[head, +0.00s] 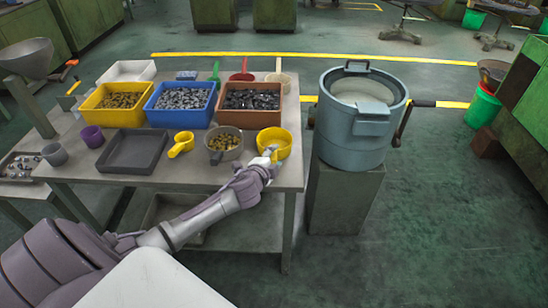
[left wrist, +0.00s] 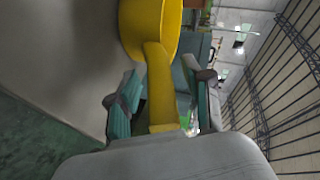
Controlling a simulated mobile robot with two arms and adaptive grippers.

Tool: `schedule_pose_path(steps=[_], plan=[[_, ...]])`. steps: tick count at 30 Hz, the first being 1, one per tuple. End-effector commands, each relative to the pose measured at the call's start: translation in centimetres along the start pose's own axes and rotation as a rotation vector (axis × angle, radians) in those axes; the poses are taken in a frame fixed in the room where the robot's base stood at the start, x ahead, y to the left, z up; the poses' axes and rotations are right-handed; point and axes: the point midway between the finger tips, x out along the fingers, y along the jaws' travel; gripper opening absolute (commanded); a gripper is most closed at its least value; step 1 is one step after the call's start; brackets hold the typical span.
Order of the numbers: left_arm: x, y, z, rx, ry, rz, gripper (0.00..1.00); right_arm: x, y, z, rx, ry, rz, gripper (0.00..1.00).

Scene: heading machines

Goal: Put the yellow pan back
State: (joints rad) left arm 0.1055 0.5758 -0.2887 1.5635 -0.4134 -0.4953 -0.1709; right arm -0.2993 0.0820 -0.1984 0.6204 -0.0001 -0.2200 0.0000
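The round yellow pan (head: 276,142) is at the front right corner of the table (head: 215,173), in the head view. It also shows at the top of the left wrist view (left wrist: 150,22), its handle pointing down toward my gripper. My left gripper (head: 268,154) is at the pan's handle. In the left wrist view its two teal fingers (left wrist: 158,95) stand on either side of the handle, spread apart, with a gap showing on the right. Contact on the left side is unclear. A smaller yellow scoop (head: 181,144) lies further left. My right gripper is not in view.
Yellow (head: 103,117), blue (head: 163,116) and brown (head: 226,118) bins line the table. Behind them lie green (head: 214,75), red (head: 242,76) and beige (head: 279,80) pans. A grey pan (head: 223,156) with brass-coloured parts sits left of the yellow pan. A large blue-grey drum machine (head: 350,145) stands right.

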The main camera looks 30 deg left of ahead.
Motion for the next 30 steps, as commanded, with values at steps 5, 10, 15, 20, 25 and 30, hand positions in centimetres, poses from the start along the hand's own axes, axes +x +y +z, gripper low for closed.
schedule_pose_path(steps=[5, 10, 15, 20, 25, 30], plan=[[0.0, -0.1, 0.0, 0.000, 0.000, 0.000, 0.50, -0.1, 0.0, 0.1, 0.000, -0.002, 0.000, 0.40], [-1.5, -0.1, -0.1, 0.001, 0.000, 0.002, 0.50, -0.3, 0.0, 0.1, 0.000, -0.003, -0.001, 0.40], [-5.0, -0.1, 0.0, 0.001, 0.001, 0.003, 0.50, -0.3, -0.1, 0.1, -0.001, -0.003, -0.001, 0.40], [-8.4, -0.1, -0.1, 0.001, 0.001, 0.002, 0.50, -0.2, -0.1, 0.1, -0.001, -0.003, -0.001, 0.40], [-11.0, -0.2, -0.1, 0.001, 0.000, 0.001, 0.50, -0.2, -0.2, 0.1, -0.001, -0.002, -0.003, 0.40], [-12.0, -0.3, -0.1, 0.001, 0.000, 0.000, 0.50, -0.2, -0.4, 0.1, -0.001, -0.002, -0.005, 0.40]])
